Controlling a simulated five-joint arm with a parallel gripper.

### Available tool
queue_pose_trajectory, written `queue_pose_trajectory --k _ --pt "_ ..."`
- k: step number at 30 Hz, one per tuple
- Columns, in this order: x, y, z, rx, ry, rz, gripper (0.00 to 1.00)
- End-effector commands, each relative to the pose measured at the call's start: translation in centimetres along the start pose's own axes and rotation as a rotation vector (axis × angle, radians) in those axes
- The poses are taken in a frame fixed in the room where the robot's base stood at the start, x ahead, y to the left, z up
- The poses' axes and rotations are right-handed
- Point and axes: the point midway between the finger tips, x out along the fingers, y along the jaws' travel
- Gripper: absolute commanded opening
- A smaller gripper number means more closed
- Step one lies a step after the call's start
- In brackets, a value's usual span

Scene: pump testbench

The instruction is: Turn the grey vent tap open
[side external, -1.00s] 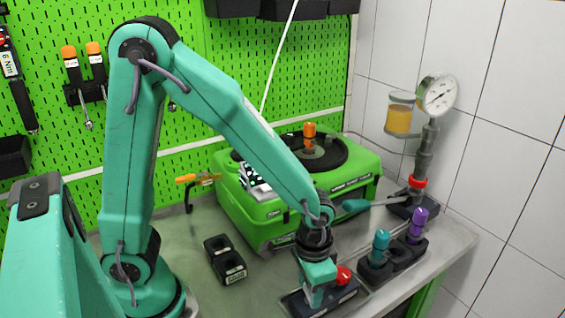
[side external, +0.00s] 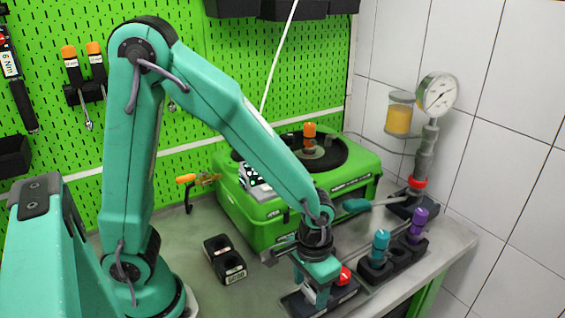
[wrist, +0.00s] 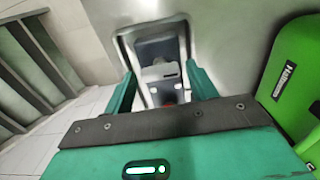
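My gripper (side external: 313,294) points down over a dark block at the front of the bench, beside a red knob (side external: 343,276). In the wrist view, the two teal fingers (wrist: 161,76) stand apart on either side of a grey part (wrist: 160,72), which looks like the vent tap. Small gaps seem to show beside it, and I cannot tell whether a finger touches it. A bit of red shows just below it in that view.
A black holder with a teal-capped piece (side external: 380,246) and a purple-capped piece (side external: 417,225) stands close on the right. The green pump case (side external: 265,222) is behind my gripper. A black two-hole block (side external: 225,259) lies to the left, with bare bench around it.

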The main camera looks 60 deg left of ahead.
Motion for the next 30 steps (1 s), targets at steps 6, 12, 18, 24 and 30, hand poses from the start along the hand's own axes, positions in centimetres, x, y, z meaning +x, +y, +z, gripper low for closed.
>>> queue_pose_trajectory --k 6,12,18,24,30 --pt "0.0 0.0 0.0 0.002 0.000 0.000 0.65" --pt "-0.1 0.0 0.0 0.002 0.000 0.000 0.65" --pt "-1.1 0.0 -0.1 0.002 0.003 0.001 0.65" --pt "-3.2 0.1 -0.1 0.002 0.004 0.002 0.65" --pt "-5.7 0.0 -0.1 0.002 0.003 0.002 0.65"
